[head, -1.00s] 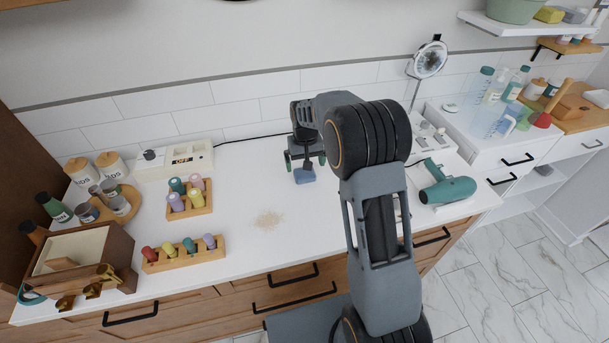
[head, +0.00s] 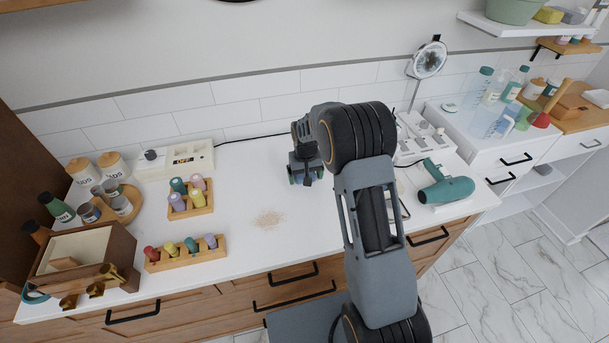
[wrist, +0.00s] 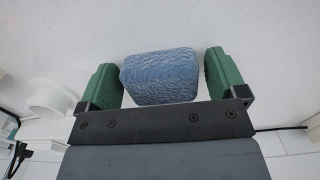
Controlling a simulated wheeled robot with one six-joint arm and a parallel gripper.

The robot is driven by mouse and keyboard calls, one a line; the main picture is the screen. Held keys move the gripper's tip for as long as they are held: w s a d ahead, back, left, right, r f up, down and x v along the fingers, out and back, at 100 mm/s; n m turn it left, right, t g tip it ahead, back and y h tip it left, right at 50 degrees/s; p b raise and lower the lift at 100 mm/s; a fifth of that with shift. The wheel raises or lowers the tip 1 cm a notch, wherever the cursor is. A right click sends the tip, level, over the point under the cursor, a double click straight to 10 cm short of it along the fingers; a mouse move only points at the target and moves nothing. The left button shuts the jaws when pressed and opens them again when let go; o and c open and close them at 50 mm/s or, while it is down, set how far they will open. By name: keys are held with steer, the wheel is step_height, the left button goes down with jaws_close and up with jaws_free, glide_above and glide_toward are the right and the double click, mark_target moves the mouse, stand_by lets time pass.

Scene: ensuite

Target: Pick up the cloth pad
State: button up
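The cloth pad (wrist: 160,77) is a blue, textured block with rounded corners. In the wrist view it lies on the white surface between the two green fingers of my gripper (wrist: 162,80). A small gap shows on the left finger's side and a slightly wider one on the right, so the fingers are open around it without gripping. In the head view my gripper (head: 306,176) points down at the counter, and its body and wrist hide the pad.
Pale crumbs (head: 269,219) lie on the white counter (head: 240,245) left of my gripper. Wooden racks of coloured bottles (head: 187,252) stand further left. A teal hair dryer (head: 447,190) lies to the right, and a mirror (head: 430,60) stands behind it.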

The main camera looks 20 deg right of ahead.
steer(key=c, duration=0.7)
steer(key=shift+r, duration=0.1)
steer(key=shift+r, duration=0.5)
steer(key=s+d+r+b, duration=0.1)
steer(key=s+d+r, duration=0.1)
steer(key=d+r, duration=0.2)
steer(key=s+d+r+b, duration=0.1)
steer(key=s+d+r, duration=0.2)
steer(key=r, duration=0.1)
steer(key=s+d+r+b, duration=0.1)
steer(key=s+d+r, duration=0.1)
steer(key=d+r, duration=0.2)
steer(key=shift+s+d, duration=0.3)
steer(key=shift+s, duration=0.1)
